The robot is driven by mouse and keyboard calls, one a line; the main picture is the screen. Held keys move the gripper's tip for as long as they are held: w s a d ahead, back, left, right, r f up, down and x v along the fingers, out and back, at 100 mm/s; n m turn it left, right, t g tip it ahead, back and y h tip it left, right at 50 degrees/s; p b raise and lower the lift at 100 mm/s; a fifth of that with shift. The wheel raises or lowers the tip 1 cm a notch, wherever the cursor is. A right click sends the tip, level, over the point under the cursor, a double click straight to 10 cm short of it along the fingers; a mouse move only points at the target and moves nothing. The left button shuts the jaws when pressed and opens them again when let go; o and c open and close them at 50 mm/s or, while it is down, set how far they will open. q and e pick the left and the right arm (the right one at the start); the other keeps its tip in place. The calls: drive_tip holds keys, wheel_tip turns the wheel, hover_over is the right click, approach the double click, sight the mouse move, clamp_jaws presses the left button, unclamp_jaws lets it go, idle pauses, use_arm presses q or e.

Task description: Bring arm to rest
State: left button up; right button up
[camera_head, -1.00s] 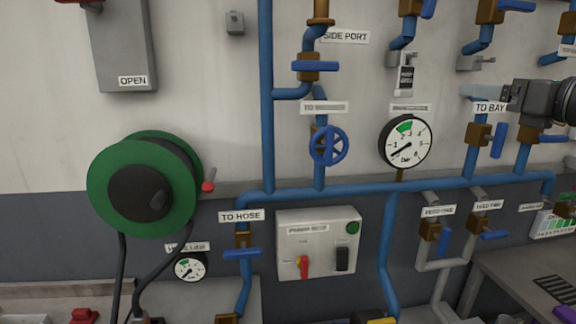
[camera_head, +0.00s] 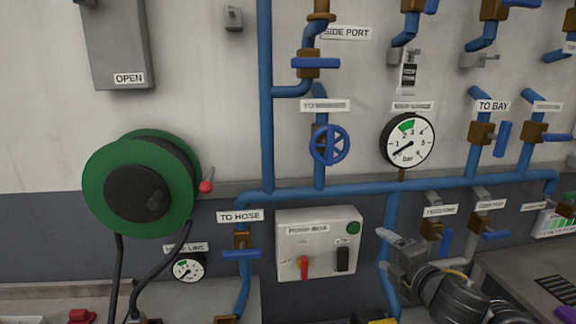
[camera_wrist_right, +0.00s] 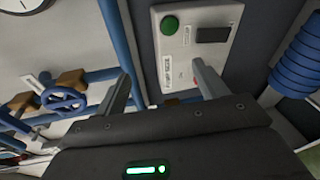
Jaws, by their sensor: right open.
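My right gripper (camera_head: 386,252) is at the lower right of the head view, its fingers pointing left toward the grey pump box (camera_head: 318,243). In the right wrist view the two fingers of the right gripper (camera_wrist_right: 163,84) stand wide apart with nothing between them. The same pump box (camera_wrist_right: 192,55) shows beyond the fingers, with a green button and a dark switch. The right arm comes in from the lower right. I cannot judge the exact gap to the wall pipes. My left gripper is not in view.
Blue pipes with valves run along the wall, with a blue handwheel (camera_head: 329,145) and a pressure gauge (camera_head: 407,140) above the gripper. A green hose reel (camera_head: 140,186) hangs at the left. A bench (camera_head: 530,270) with a dark grille is at the lower right.

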drive_tip(key=s+d+f+m+g+h, duration=0.1)
drive_tip(key=s+f+m+g+h, duration=0.15)
drive_tip(key=s+f+m, duration=0.65)
drive_tip(key=s+f+m+g+h, duration=0.1)
drive_tip(key=s+f+m+g, duration=0.25)
drive_tip(key=s+f, duration=0.7)
drive_tip(key=s+f+m+g, duration=0.7)
drive_tip(key=s+f, duration=0.4)
drive_tip(key=s, duration=0.5)
wheel_tip(320, 180, down, 30)
drive_tip(key=s+b, duration=0.2)
drive_tip(key=b, duration=0.1)
drive_tip(key=s+d+f+g+b, duration=0.1)
drive_tip(key=s+d+f+b, duration=0.2)
drive_tip(key=s+f, duration=1.3)
wheel_tip(320, 180, down, 2)
drive_tip(key=shift+d+f+m+h, duration=0.1)
drive_tip(key=shift+d+m+h, duration=0.25)
drive_tip(key=shift+d+h, duration=0.1)
drive_tip(key=shift+s, duration=0.1)
